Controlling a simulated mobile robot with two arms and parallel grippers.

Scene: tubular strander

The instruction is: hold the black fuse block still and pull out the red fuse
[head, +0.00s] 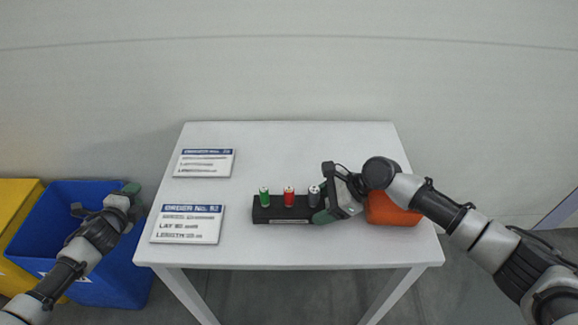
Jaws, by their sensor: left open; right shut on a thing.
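The black fuse block (284,214) lies on the white table, right of its middle. A green fuse (264,197), the red fuse (289,197) and a grey fuse (314,196) stand upright in it in a row. My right gripper (322,214) is shut on the right end of the block, beside the grey fuse. Its own body hides that end. My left gripper (105,198) is open and empty, off the left side of the table, in front of the blue bin.
The white table (290,147) carries two order signs, one at the back left (204,163) and one at the front left (187,224). An orange object (392,211) sits under my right wrist. A blue bin (62,212) and a yellow bin (14,204) stand left. The table's back middle is clear.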

